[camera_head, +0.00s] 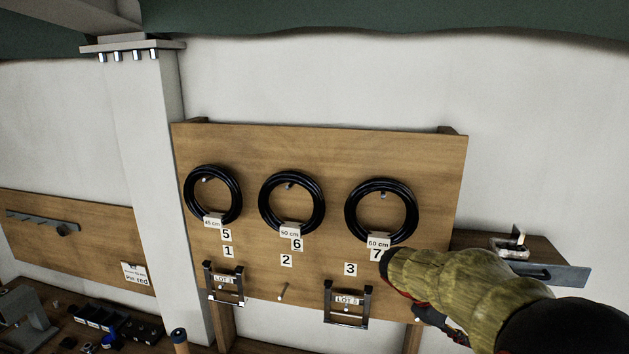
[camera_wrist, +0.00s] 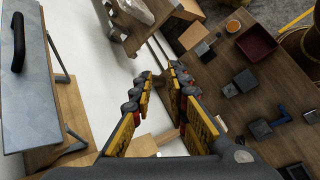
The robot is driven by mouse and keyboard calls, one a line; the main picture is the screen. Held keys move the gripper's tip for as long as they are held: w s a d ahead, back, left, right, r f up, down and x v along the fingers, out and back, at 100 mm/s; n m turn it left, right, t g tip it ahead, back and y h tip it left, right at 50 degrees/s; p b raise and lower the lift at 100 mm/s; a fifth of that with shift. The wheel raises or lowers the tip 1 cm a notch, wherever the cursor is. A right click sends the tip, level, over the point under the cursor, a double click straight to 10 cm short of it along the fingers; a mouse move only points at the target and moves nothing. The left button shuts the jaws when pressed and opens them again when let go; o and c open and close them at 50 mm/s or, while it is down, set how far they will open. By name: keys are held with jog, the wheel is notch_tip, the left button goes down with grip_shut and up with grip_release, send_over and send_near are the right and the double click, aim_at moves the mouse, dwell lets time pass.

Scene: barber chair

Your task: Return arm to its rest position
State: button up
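My arm (camera_head: 470,285), in an olive ribbed sleeve with a black section, reaches in from the lower right of the head view. It passes in front of the lower right corner of the wooden board. In the wrist view my gripper (camera_wrist: 162,78) points away from the camera, with two yellow and dark fingers apart. Nothing shows between them. In the head view the gripper is mostly hidden by the arm.
Three black coils, one marked 60 cm (camera_head: 381,211), hang on the wooden board (camera_head: 330,150). Black frames (camera_head: 347,304) hang below. The wrist view shows a cluttered wooden table (camera_wrist: 240,70) and a grey panel (camera_wrist: 25,75).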

jog(key=s+a+f+m+t+y+b, duration=0.3)
jog(key=s+a+f+b, duration=0.5)
jog(key=s+f+b, duration=0.4)
jog(key=s+a+f+m+t+y+b, duration=0.3)
jog(key=s+a+f+b, duration=0.6)
jog(key=b, duration=0.7)
jog(key=shift+s+f+m+y, duration=0.7)
jog(key=shift+s+f+y, duration=0.7)
jog(key=shift+s, duration=0.95)
jog(key=shift+a, duration=0.1)
